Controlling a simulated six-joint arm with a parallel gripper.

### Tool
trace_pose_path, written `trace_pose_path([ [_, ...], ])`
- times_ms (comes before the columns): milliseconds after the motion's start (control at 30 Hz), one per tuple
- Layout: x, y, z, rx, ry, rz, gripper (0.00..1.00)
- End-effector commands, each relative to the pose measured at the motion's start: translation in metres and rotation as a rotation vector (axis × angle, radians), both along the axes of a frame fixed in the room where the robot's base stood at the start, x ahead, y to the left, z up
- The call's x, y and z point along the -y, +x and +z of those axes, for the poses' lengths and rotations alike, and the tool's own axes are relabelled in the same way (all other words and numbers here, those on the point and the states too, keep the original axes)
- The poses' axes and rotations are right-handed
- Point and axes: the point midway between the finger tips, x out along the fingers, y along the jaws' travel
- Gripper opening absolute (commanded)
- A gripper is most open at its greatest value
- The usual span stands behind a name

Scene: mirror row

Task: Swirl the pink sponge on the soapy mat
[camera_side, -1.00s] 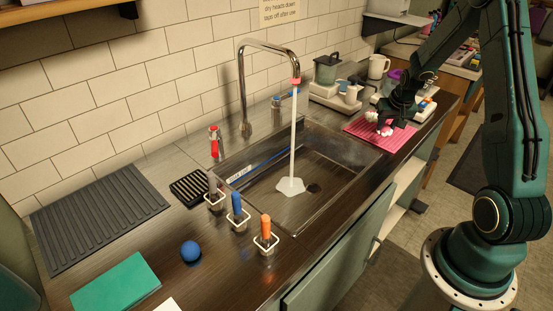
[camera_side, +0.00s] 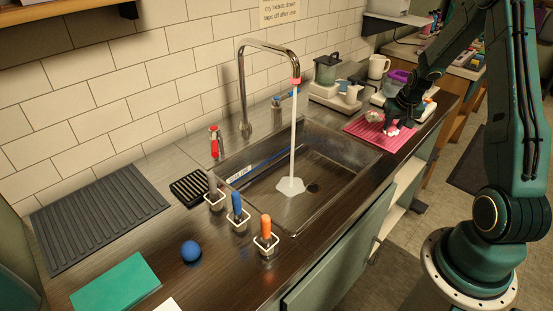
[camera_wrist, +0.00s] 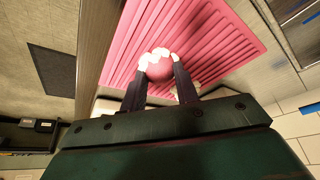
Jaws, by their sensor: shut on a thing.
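The pink sponge (camera_wrist: 159,71) is a round, dark pink piece held between the two fingertips of my gripper (camera_wrist: 156,74) in the wrist view. White foam clings along its far edge. My gripper (camera_side: 392,122) is shut on it, low over the pink ribbed mat (camera_side: 362,129) at the right of the sink. The mat fills the upper middle of the wrist view (camera_wrist: 215,38). White foam (camera_side: 391,131) shows by the fingertips in the side view, where the fingers mostly hide the sponge. I cannot tell whether the sponge touches the mat.
The sink (camera_side: 330,165) with a running tap (camera_side: 268,48) lies left of the mat. A jug (camera_side: 326,70) and mug (camera_side: 378,67) stand behind it. The counter's front edge is close to the mat. Brushes in holders (camera_side: 237,207) and a blue ball (camera_side: 190,251) are far left.

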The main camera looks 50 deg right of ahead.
Motion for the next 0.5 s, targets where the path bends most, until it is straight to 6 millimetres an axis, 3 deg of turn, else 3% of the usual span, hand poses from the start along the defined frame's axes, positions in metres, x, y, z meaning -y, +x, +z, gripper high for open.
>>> trace_pose_path([
  [67,0.006,-0.003,0.001,0.001,0.001,-0.003,0.09],
  [500,-0.031,0.006,-0.001,-0.001,0.005,0.004,0.09],
])
